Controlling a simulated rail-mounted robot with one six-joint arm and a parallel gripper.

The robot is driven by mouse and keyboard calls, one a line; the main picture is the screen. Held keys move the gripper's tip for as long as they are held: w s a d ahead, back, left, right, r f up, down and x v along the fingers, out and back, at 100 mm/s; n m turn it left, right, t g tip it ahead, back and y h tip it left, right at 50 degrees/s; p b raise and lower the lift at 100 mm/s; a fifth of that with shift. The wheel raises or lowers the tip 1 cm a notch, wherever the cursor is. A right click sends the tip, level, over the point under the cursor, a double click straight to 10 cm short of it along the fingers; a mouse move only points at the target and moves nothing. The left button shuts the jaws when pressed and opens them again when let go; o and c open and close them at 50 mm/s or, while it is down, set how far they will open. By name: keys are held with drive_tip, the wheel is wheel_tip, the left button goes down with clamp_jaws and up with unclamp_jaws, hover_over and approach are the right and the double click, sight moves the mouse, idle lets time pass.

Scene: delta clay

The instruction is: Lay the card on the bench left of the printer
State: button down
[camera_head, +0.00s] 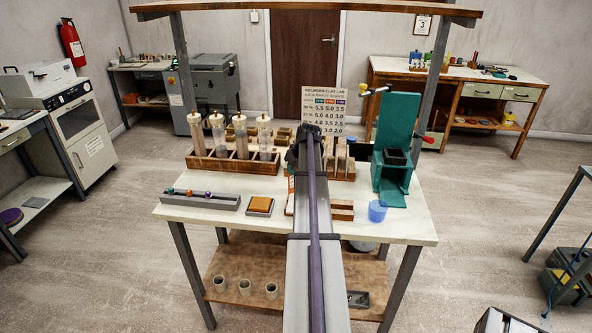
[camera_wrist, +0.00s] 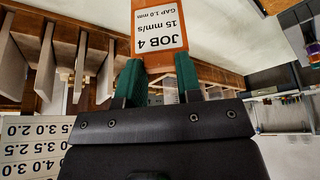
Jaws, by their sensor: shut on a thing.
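The card (camera_wrist: 160,32) is orange with a white label reading JOB 4, 15 mm/s, GAP 1.0 mm, upside down in the wrist view. My gripper (camera_wrist: 159,78) is shut on it, with a green finger at each side of its label end. In the head view my arm hides the gripper; a thin orange and white strip (camera_head: 291,190) beside the arm may be the card. The bench (camera_head: 244,223) has a pale top. A green upright device (camera_head: 391,135) with a crank, which may be the printer, stands at its right.
A wooden rack (camera_head: 225,165) with several clear cylinders stands at the back left of the bench. In front are a grey tray (camera_head: 200,200) with coloured balls and an orange-topped block (camera_head: 260,206).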

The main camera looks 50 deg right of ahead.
drive_tip(key=c, duration=0.8)
unclamp_jaws()
drive_tip(key=p+v, duration=1.1)
drive_tip(key=v, duration=0.1)
drive_tip(key=shift+s+r+p, duration=0.1)
drive_tip(key=shift+r+p, duration=0.05)
drive_tip(key=shift+p, duration=0.15)
